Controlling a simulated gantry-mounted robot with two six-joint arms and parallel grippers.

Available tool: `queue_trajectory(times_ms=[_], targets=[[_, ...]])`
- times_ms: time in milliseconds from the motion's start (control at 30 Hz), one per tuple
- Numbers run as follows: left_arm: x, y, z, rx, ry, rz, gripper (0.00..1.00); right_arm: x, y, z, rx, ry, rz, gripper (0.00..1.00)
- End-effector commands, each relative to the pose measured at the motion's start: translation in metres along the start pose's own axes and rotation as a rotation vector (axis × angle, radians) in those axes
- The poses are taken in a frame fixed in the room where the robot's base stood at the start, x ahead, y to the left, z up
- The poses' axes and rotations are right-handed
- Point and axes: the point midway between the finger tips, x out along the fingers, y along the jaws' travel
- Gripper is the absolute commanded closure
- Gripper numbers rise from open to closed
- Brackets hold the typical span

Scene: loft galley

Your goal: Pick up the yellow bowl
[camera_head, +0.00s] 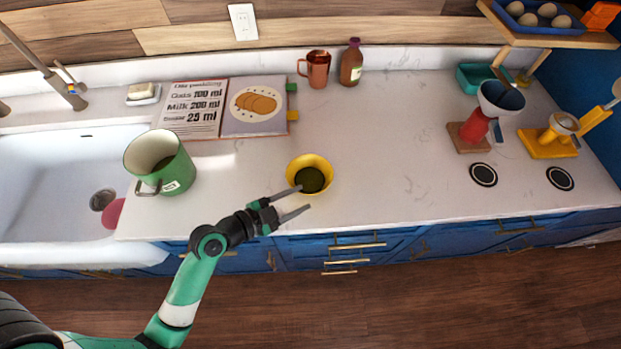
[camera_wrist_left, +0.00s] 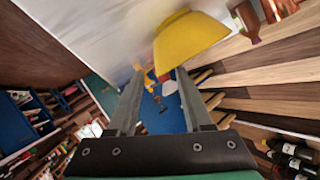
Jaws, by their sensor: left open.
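The yellow bowl (camera_head: 310,160) stands upright on the white counter near its front edge in the head view. Its inside looks dark. My left gripper (camera_head: 298,200) is open and empty at the bowl's front left, with its fingers pointing right. One fingertip is close to the bowl's near side; I cannot tell whether it touches. In the left wrist view, the yellow bowl (camera_wrist_left: 188,40) shows above and beyond the two spread fingers (camera_wrist_left: 155,80), not between them. My right gripper is not in view.
A green pot (camera_head: 172,170) stands on the counter left of the bowl, beside the sink (camera_head: 60,190). An open recipe book (camera_head: 240,108), a copper mug (camera_head: 316,70) and a brown bottle (camera_head: 351,65) are behind. The counter (camera_head: 400,150) right of the bowl is clear.

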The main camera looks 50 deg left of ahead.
Motion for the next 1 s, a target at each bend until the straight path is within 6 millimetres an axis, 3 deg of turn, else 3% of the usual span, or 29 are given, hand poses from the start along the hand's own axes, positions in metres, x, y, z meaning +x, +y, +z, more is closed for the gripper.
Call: queue_trajectory(times_ms=[100, 267, 600, 833, 867, 1000], targets=[[0.013, 0.001, 0.0, 0.001, 0.001, 0.001, 0.5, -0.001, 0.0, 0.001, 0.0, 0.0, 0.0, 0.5], [0.017, 0.0, -0.001, 0.001, 0.001, -0.001, 0.5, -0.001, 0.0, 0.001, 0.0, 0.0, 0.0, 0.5], [0.069, 0.001, 0.0, 0.001, 0.001, 0.001, 0.5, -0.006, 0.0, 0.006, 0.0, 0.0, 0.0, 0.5], [0.072, 0.0, -0.001, 0.0, 0.0, -0.001, 0.5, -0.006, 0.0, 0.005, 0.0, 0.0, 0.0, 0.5], [0.072, 0.0, -0.001, 0.0, 0.0, -0.001, 0.51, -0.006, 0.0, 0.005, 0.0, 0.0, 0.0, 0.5], [0.072, 0.0, -0.001, 0.0, 0.0, -0.001, 0.77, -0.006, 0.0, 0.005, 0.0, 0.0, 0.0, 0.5]])
